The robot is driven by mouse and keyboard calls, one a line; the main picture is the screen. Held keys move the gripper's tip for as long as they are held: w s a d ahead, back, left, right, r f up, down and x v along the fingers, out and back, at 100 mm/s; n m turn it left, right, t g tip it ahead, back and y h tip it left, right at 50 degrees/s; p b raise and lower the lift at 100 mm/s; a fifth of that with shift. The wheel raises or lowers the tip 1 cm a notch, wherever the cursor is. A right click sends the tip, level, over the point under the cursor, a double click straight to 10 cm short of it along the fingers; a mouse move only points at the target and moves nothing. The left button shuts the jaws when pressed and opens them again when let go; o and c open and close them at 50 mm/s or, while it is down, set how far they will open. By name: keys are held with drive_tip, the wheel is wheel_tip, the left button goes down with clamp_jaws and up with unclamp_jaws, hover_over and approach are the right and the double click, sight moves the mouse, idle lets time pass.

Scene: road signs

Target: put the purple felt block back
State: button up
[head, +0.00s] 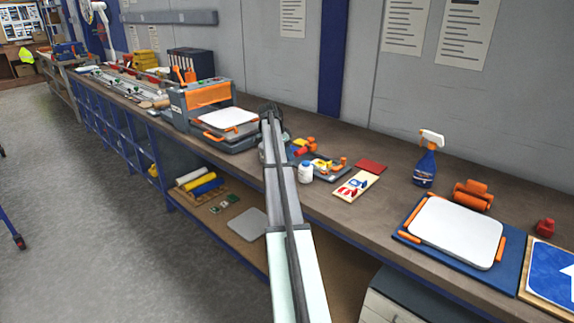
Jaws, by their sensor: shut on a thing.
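I cannot make out the purple felt block anywhere in the head view. My own arm reaches up the middle of the picture and over the workbench (340,205). Its far end is beside the orange and grey machine. My gripper's fingers do not show; the arm's links cover that spot. What they hold is hidden too.
Right of my arm are a white bottle (306,172), a card with red and blue shapes (353,186), a red pad (371,166) and a blue spray bottle (425,166). A white board with orange clamps (455,232) lies further right. The grey-orange machine (203,98) stands left.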

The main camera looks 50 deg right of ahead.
drive_tip(key=shift+f, duration=2.6)
drive_tip(key=shift+f, duration=0.15)
drive_tip(key=o, duration=0.9)
drive_tip(key=shift+o, duration=0.2)
drive_tip(key=v, duration=1.2)
drive_tip(key=shift+r, duration=0.2)
